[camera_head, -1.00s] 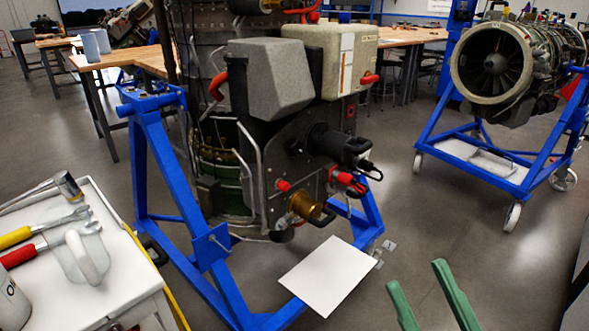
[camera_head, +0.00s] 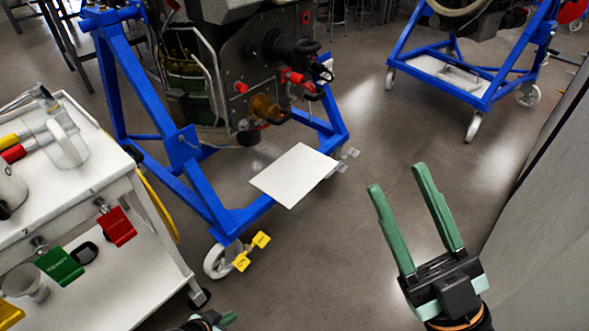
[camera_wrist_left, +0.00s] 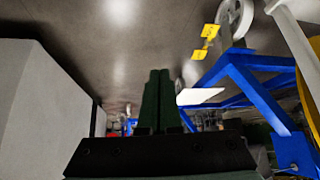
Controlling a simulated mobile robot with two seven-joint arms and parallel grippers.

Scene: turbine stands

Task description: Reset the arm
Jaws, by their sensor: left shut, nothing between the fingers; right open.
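My right gripper (camera_head: 398,179) is in the head view at the lower right. Its two green fingers are apart, with only floor seen between them. It is clear of the stand and the cart. My left gripper (camera_head: 212,318) shows only partly at the bottom edge of the head view. In the left wrist view its dark green fingers (camera_wrist_left: 157,76) lie side by side, shut with nothing between them.
A blue turbine stand (camera_head: 190,180) on casters holds an engine (camera_head: 255,75), with a white plate (camera_head: 293,175) at its base. A white tool cart (camera_head: 95,180) stands at left. A second blue stand (camera_head: 500,60) is at the upper right. A grey panel (camera_head: 545,200) borders the right.

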